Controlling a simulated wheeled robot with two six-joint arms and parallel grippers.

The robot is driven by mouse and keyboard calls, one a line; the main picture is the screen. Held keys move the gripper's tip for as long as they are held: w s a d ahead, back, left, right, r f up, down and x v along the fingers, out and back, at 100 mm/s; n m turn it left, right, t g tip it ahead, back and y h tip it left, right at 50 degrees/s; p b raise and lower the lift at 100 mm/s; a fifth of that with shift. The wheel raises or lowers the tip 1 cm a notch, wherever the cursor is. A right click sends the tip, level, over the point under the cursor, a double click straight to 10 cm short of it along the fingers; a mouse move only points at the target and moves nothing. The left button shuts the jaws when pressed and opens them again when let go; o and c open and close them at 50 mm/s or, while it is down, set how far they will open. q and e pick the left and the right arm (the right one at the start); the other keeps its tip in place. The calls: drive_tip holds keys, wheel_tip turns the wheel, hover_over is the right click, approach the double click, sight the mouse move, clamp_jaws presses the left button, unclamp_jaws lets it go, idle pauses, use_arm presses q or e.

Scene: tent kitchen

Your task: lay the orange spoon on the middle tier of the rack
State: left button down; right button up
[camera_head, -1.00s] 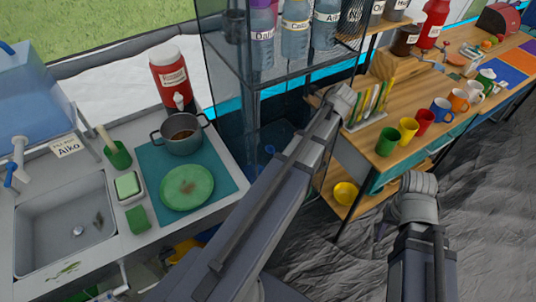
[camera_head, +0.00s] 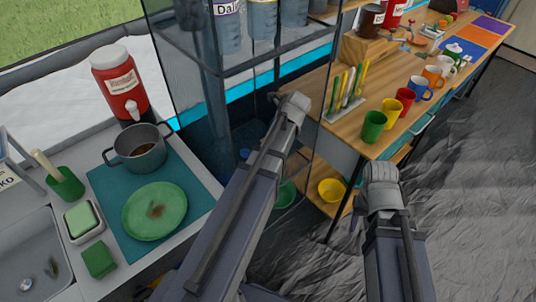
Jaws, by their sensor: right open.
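I cannot pick out an orange spoon for certain. A holder (camera_head: 341,110) on the wooden counter carries several upright green and yellow pieces, too small to tell apart. A dark-framed, clear-sided shelf rack (camera_head: 207,66) stands at top centre, with labelled bottles on its visible shelf; its other tiers are cut off or hidden. My right gripper (camera_head: 356,214) is open, small and mostly hidden beside its forearm, below the counter's front edge. My left arm reaches up between the sink unit and the counter; its gripper is hidden behind the arm.
Green (camera_head: 373,127), yellow (camera_head: 391,113) and red (camera_head: 405,100) cups line the counter's front edge. A yellow bowl (camera_head: 331,190) sits on the lower shelf. At left are a pot (camera_head: 140,151), a green plate (camera_head: 154,211) and a red drink dispenser (camera_head: 121,84). Open floor lies at right.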

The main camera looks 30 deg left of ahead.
use_arm(q)
wheel_tip(320, 180, down, 3)
drive_tip(key=shift+f+b, duration=0.15)
drive_tip(key=shift+b, duration=0.85)
use_arm(e)
wheel_tip(320, 180, down, 3)
drive_tip(key=shift+f, duration=0.15)
drive_tip(key=shift+f, duration=0.1)
use_arm(q)
wheel_tip(320, 180, down, 4)
drive_tip(key=b, duration=0.3)
drive_tip(key=shift+b, duration=0.35)
use_arm(e)
wheel_tip(320, 180, down, 4)
drive_tip(key=shift+r, duration=0.25)
use_arm(q)
drive_tip(key=c, duration=0.9)
unclamp_jaws()
use_arm(e)
drive_tip(key=shift+f, duration=0.15)
use_arm(q)
drive_tip(key=shift+r, duration=0.2)
